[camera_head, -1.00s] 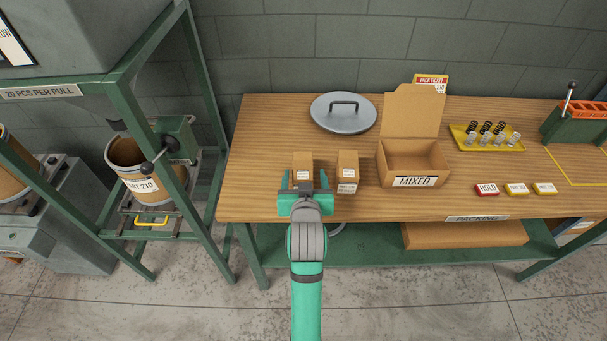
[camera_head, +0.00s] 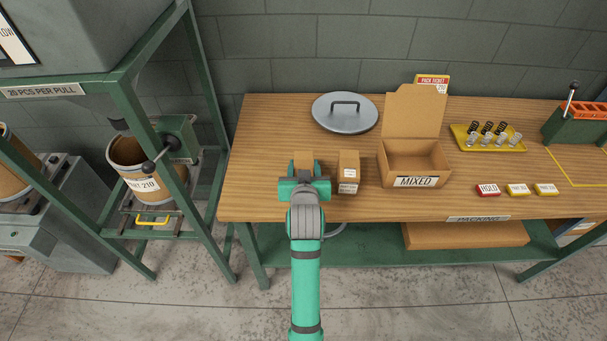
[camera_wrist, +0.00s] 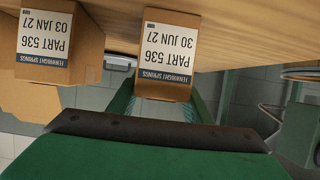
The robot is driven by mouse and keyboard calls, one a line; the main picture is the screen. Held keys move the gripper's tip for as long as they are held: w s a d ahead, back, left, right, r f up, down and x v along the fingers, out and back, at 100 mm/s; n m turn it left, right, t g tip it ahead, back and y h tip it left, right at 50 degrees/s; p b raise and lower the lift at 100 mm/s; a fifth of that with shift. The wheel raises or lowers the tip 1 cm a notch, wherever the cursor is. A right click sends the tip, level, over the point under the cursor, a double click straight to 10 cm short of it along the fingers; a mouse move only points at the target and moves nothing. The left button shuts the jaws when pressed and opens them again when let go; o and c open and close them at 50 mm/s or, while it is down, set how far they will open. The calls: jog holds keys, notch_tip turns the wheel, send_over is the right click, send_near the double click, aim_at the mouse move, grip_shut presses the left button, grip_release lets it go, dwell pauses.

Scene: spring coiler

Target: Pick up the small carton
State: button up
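Two small brown cartons stand near the front of the wooden bench. The left carton (camera_head: 304,166) is between the fingers of my gripper (camera_head: 304,170), and the gripper body hides its front. In the wrist view this carton (camera_wrist: 166,50) has a label reading PART 536, 30 JUN 27. The fingers (camera_wrist: 165,98) lie close along both its sides and look shut on it. I cannot tell whether it is off the bench. The other carton (camera_head: 348,168) stands just to the right, apart from my gripper. In the wrist view it (camera_wrist: 62,42) is at left, labelled 03 JAN 27.
An open box marked MIXED (camera_head: 415,182) stands right of the cartons. A round grey lid (camera_head: 345,120) lies behind them. A yellow tray of springs (camera_head: 465,143) and small red and yellow blocks (camera_head: 517,190) are farther right. A green rack post (camera_head: 207,85) rises at left.

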jog(key=shift+w, duration=0.1)
jog(key=c, duration=0.4)
jog(key=shift+o, duration=0.2)
jog(key=shift+r, duration=0.15)
